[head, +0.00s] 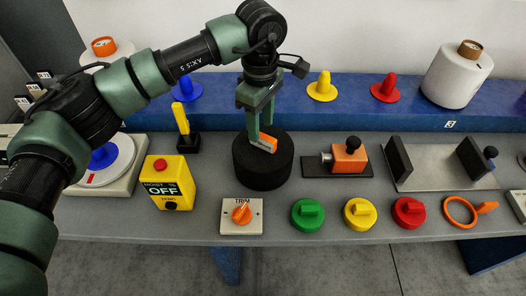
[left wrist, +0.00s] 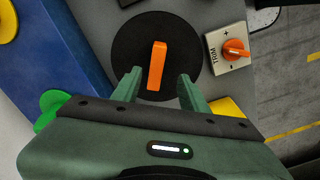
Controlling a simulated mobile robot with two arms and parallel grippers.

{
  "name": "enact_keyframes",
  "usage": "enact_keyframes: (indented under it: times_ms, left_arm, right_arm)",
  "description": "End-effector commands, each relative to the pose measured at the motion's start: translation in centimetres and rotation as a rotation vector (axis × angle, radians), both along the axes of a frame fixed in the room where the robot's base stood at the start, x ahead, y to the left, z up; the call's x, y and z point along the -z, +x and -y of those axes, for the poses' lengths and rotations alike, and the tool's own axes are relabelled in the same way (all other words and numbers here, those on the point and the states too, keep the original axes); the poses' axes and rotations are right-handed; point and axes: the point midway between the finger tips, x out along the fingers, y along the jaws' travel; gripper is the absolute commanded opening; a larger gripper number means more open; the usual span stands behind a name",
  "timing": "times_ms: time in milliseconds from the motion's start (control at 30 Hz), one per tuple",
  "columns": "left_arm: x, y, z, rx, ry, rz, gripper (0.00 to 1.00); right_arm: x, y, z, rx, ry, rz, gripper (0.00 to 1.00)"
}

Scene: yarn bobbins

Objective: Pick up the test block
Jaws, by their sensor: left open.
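The test block (left wrist: 157,66) is a small orange bar lying on top of a round black pedestal (left wrist: 126,52). In the head view the block (head: 266,142) shows just below my left gripper (head: 256,122), on the black pedestal (head: 263,170). My left gripper is open and points down over the pedestal. In the left wrist view its two green fingertips (left wrist: 157,78) stand apart, one on each side of the block's near end, with a gap to the block on both sides. I cannot tell the exact height of the fingertips. My right gripper is not in view.
A yellow box marked OFF (head: 170,186) and a TRIM knob panel (head: 242,216) stand near the pedestal. A yellow lever (head: 181,119) is to its left, an orange clamp (head: 349,160) to its right. Green (head: 307,214), yellow (head: 360,214) and red (head: 408,212) knobs line the front edge.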

Motion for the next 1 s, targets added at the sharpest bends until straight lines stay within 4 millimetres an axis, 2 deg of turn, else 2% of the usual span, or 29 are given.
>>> enact_keyframes:
  times_ms: [67, 167, 333, 467, 600, 667, 767, 1000]
  left_arm:
    - [0.7, -0.1, 0.2, 0.000, -0.001, -0.004, 0.44]
    - [2.2, 0.0, 0.5, -0.002, 0.000, -0.005, 0.44]
    - [4.5, 0.0, 0.5, -0.001, -0.002, -0.002, 0.44]
    - [4.9, 0.1, 0.5, 0.000, -0.003, 0.001, 0.44]
    - [4.9, 0.1, 0.5, 0.000, -0.003, 0.001, 0.44]
    - [4.9, 0.1, 0.5, 0.000, -0.003, 0.001, 0.30]
    - [4.9, 0.1, 0.5, 0.000, -0.003, 0.001, 0.02]
    - [4.9, 0.1, 0.6, -0.001, -0.004, 0.000, 0.00]
  right_arm:
    - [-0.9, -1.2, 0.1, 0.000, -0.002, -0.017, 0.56]
    - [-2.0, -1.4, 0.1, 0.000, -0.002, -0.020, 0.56]
    - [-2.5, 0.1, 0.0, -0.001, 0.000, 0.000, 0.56]
    - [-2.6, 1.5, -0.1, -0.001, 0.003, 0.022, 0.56]
    - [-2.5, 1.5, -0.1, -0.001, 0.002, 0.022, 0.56]
    - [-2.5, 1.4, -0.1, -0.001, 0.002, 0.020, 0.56]
    - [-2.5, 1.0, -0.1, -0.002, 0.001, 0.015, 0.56]
    - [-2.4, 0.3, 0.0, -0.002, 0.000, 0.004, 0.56]
